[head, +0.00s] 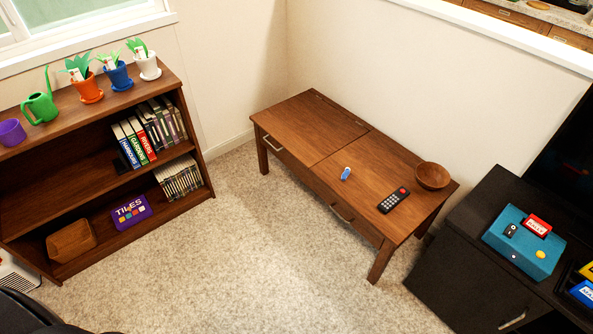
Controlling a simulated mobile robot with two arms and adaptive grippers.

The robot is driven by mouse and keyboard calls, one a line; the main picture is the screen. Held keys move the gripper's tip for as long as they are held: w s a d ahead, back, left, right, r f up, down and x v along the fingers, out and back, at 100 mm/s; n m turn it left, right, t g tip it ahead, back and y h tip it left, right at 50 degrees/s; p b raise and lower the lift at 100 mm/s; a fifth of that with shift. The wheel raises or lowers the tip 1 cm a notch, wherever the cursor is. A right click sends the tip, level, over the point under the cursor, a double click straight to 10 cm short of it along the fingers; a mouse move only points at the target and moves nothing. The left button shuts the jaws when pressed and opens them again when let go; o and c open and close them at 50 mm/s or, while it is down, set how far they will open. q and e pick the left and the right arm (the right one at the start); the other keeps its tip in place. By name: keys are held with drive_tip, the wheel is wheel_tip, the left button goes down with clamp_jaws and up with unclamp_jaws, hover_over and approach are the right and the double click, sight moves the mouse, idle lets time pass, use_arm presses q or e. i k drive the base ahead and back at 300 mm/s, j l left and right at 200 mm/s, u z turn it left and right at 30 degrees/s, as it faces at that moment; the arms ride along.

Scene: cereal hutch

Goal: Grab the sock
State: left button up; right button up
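I see nothing that I can clearly make out as a sock. A small blue and white object (346,173) lies on the wooden coffee table (300,120); it is too small to tell what it is. Neither of my grippers shows in the head view.
The table also holds a black remote (393,200) and a wooden bowl (432,176). A bookshelf (70,190) with plants, books and a purple box (131,212) stands left. A black cabinet (470,260) with a teal box (523,243) stands right. The carpet (240,270) between them is clear.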

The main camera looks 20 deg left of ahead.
sight(346, 173)
drive_tip(key=u, duration=0.1)
drive_tip(key=i+u, duration=0.2)
drive_tip(key=i, duration=0.3)
drive_tip(key=i+l+u, duration=0.2)
drive_tip(key=i, duration=0.3)
drive_tip(key=j, duration=0.1)
